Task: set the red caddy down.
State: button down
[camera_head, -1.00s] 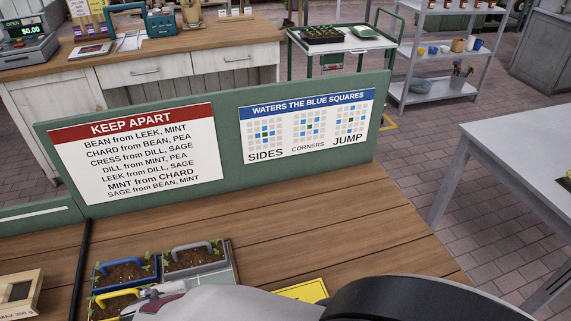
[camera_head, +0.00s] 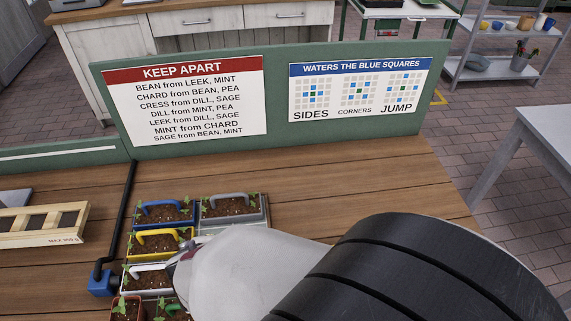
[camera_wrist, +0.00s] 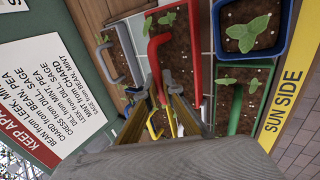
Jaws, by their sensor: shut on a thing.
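The red caddy (camera_wrist: 197,52) is in the wrist view, a long box of dark soil with seedlings and a raised red handle. My gripper (camera_wrist: 164,86) is shut on this handle. The caddy is beside a grey caddy (camera_wrist: 128,50) on one side and a green caddy (camera_wrist: 220,112) on the other. I cannot tell whether its base touches the tray. In the head view my gripper (camera_head: 181,265) is by the yellow caddy (camera_head: 190,236), and my wrist hides the red caddy.
A blue caddy (camera_head: 189,213) and a white caddy (camera_head: 168,277) stand close by in the head view. Another blue-rimmed planter (camera_wrist: 282,42) is near the yellow SUN SIDE strip (camera_wrist: 287,97). The green sign board (camera_head: 278,120) stands behind. Bare table (camera_head: 330,190) is to the right.

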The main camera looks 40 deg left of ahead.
jog(key=shift+f, duration=1.25)
jog(key=shift+f, duration=0.15)
jog(key=c, duration=2.2)
grip_release()
jog(key=shift+v, duration=6.1)
jog(key=shift+w, duration=0.15)
